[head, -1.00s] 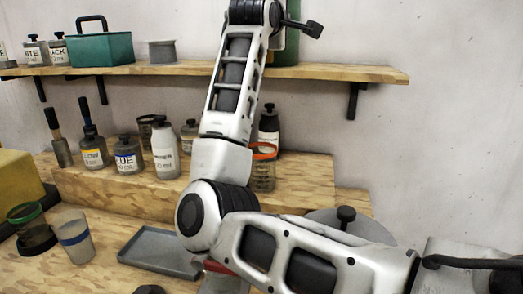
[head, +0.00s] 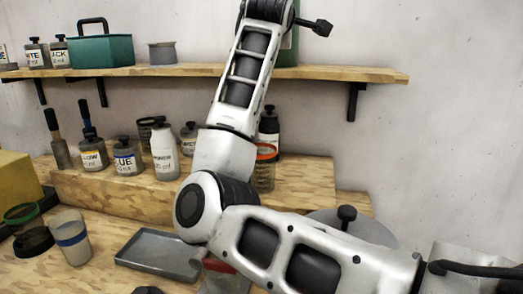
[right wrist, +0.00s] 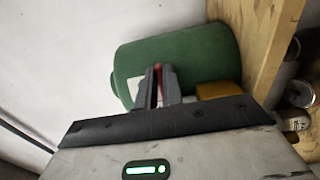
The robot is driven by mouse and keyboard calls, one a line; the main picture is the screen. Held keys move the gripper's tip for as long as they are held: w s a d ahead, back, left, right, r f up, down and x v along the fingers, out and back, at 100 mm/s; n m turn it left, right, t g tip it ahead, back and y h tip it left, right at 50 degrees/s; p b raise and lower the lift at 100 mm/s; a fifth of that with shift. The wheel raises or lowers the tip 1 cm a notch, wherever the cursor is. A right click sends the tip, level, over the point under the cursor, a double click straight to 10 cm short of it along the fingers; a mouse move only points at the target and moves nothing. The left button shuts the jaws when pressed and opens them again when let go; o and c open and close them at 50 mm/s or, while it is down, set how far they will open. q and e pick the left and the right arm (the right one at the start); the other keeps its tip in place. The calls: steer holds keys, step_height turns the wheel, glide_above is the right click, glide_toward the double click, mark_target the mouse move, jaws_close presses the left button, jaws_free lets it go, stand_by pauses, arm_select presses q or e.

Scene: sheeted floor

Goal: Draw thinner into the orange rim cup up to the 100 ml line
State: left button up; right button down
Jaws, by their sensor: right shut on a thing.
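The orange rim cup (head: 265,155), clear with an orange rim, stands upright on the wooden step under the upper shelf, partly behind my right arm. Its level lines are too small to read. A green container (head: 289,52) stands on the upper shelf, mostly hidden by my arm and cut off by the top edge. In the right wrist view the green container (right wrist: 205,52) fills the middle. There my right gripper (right wrist: 158,72) is shut on a thin red part in front of it, with a brass-coloured part (right wrist: 218,90) beside the fingers. My left gripper is out of view.
Paint bottles and brushes stand on the step, including a white bottle (head: 164,148). A blue-banded cup (head: 72,238) and a grey tray (head: 155,255) are on the bench. A red-banded clear cup (head: 218,266) is partly hidden under my arm. The upper shelf (head: 350,73) is clear to the right.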

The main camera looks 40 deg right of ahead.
steer(key=shift+a+r, duration=0.1)
steer(key=shift+r, duration=0.15)
